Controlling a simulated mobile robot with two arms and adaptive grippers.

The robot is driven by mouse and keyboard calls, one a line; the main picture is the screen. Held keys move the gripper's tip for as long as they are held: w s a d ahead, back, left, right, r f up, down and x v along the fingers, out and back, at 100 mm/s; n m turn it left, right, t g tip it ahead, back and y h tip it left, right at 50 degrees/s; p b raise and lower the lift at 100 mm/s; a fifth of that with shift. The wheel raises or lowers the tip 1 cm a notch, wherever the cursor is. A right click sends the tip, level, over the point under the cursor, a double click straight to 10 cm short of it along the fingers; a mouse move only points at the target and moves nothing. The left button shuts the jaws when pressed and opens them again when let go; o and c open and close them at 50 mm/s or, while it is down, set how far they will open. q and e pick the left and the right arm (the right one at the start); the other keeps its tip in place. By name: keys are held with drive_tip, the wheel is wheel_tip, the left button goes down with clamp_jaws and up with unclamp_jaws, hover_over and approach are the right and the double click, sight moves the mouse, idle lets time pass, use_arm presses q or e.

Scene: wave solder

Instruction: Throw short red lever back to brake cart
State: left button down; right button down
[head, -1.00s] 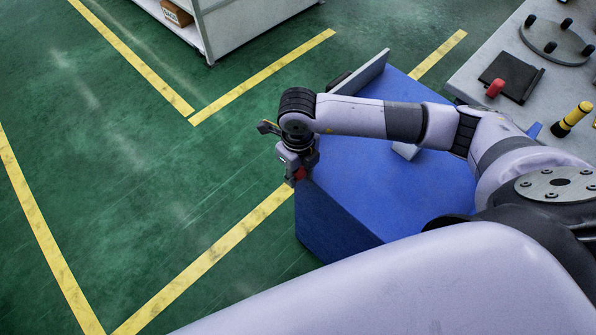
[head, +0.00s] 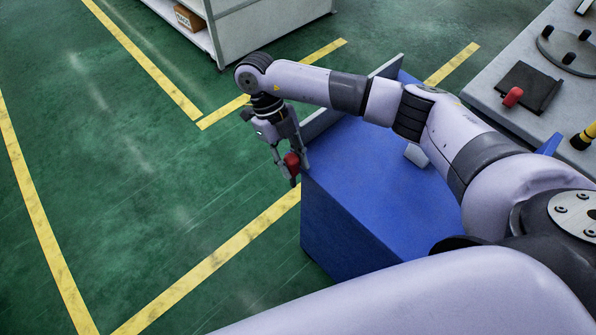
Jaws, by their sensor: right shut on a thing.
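The brake cart (head: 365,195) is the blue box in the middle of the head view, with a grey upright panel along its far left side. The short red lever shows as a red knob (head: 292,160) just beyond the cart's left corner. My right gripper (head: 291,168) is shut on this red lever, its fingers pointing down. The lever's lower part is hidden by the fingers and the cart. My left gripper is not in view.
A grey workbench (head: 490,85) stands at the right with a black plate, a red-handled piece and a yellow-black tool. A grey shelf with a cardboard box (head: 189,18) is at the top. Green floor with yellow lines lies clear at left.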

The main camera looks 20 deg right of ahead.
drive_tip(key=shift+w+a+g+h+b, duration=0.25)
drive_tip(key=shift+w+g+h+b, duration=0.05)
drive_tip(key=shift+w+g, duration=0.5)
